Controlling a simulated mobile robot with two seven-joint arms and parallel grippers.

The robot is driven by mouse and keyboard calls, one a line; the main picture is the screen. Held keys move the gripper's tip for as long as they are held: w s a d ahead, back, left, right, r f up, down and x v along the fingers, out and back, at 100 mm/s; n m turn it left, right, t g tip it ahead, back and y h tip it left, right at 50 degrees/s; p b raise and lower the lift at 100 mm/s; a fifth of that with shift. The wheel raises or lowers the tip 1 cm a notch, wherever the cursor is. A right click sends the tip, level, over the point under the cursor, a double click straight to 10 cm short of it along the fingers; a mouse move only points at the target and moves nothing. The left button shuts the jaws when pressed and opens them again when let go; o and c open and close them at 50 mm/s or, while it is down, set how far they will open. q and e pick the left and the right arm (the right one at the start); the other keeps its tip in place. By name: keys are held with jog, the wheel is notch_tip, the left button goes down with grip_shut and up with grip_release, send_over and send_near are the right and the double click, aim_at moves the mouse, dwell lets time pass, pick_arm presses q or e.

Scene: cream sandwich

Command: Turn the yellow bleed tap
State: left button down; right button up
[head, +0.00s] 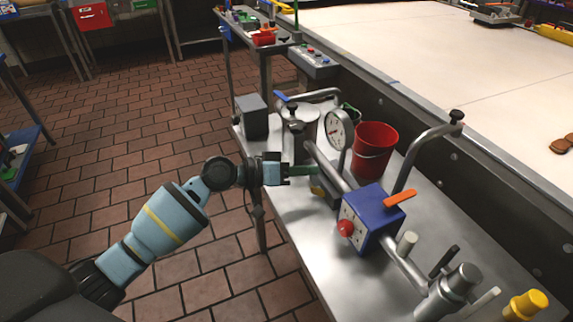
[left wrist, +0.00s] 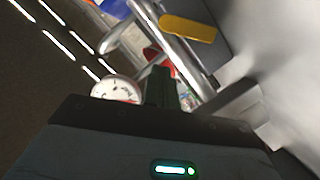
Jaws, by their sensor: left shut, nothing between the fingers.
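The yellow bleed tap (left wrist: 187,28) shows in the left wrist view as a flat yellow lever near the top, beside a grey metal pipe. In the head view, only a small part of the yellow tap (head: 317,190) shows, low by the pipe and close to my gripper. My left gripper (head: 308,171) reaches in from the left over the table's near edge. Its dark green fingers (left wrist: 162,86) are shut and empty, and they look apart from the lever in the wrist view. My right gripper is not in view.
A pressure gauge (head: 339,131), a red bucket (head: 373,150) and a blue box (head: 372,216) with a red knob and orange lever crowd the steel table (head: 303,222). Pipes (head: 405,160) rise above it. A grey block (head: 252,117) stands at the far left corner. Tiled floor lies left.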

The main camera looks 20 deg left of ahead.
aim_at(321, 195)
pick_arm(q)
jog(key=shift+s+d+f, duration=0.25)
jog(key=shift+s+f, duration=0.1)
jog(key=shift+f, duration=0.2)
jog(key=shift+s+d+f, duration=0.25)
jog(key=shift+s+f, duration=0.1)
jog(key=shift+f, duration=0.2)
jog(key=shift+d+f, duration=0.1)
jog(key=shift+f, duration=0.05)
jog(key=shift+s, duration=0.1)
jog(key=shift+s+d+f+m, duration=0.2)
jog(key=shift+s+d+m, duration=0.05)
jog(key=shift+m, duration=0.45)
jog(key=shift+s+d+f+m+y+b, duration=0.3)
jog(key=shift+m+y+b, duration=0.15)
jog(key=shift+m, duration=0.35)
jog(key=shift+s+d+f+m+t+y+b, duration=0.15)
jog(key=shift+m+t+y, duration=0.1)
jog(key=shift+m, duration=0.25)
jog(key=shift+s+d+f+m+t+y+b, duration=0.15)
jog(key=shift+m+t, duration=0.1)
jog(key=shift+m, duration=0.25)
jog(key=shift+f, duration=0.15)
jog(key=shift+s+d, duration=0.1)
